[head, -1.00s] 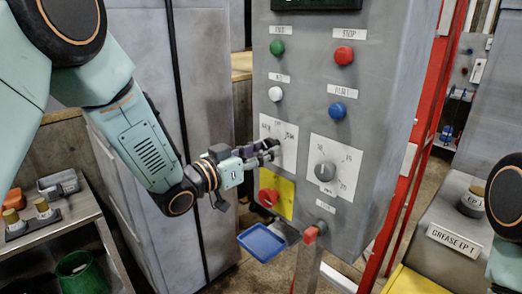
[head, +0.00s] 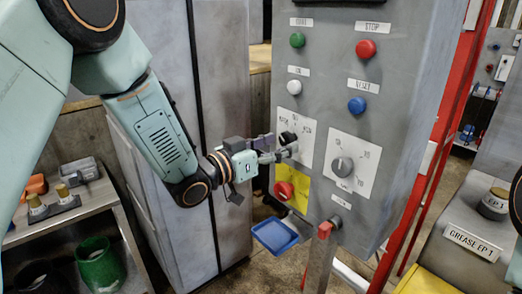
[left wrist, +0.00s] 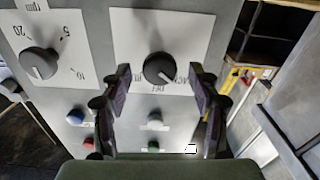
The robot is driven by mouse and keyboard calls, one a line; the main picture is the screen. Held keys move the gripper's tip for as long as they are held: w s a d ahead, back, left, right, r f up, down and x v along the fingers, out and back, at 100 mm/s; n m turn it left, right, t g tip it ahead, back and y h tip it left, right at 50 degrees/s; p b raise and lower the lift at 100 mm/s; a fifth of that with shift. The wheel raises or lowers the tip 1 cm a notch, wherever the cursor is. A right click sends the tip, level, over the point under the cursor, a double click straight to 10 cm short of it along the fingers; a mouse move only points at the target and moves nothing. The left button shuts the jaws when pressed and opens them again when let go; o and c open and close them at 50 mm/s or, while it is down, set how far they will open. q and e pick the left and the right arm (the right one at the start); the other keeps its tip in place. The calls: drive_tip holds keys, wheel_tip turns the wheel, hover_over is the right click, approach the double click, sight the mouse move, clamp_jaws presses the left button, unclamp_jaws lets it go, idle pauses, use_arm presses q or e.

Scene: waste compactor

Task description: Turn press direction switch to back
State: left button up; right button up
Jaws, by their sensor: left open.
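The press direction switch (head: 287,138) is a black round knob on a white label plate on the grey control panel. In the left wrist view the knob (left wrist: 158,68) shows upside down, with a light pointer mark and partly readable lettering around it. My left gripper (head: 288,150) is at the plate. In the left wrist view its two dark fingers (left wrist: 160,76) are apart, one on each side of the knob; I cannot tell whether they touch it. In the head view the fingers partly hide the plate. My right gripper is out of view.
A grey dial (head: 342,167) sits just right of the switch. Below are a red button on a yellow plate (head: 292,187), a blue tray (head: 275,236) and a red-tipped lever (head: 325,229). Green, white, red and blue buttons (head: 357,104) are above.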

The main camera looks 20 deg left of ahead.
use_arm(q)
drive_tip(key=v, duration=1.1)
drive_tip(key=shift+s, duration=0.2)
drive_tip(key=shift+w, duration=0.15)
drive_tip(key=shift+a, duration=0.15)
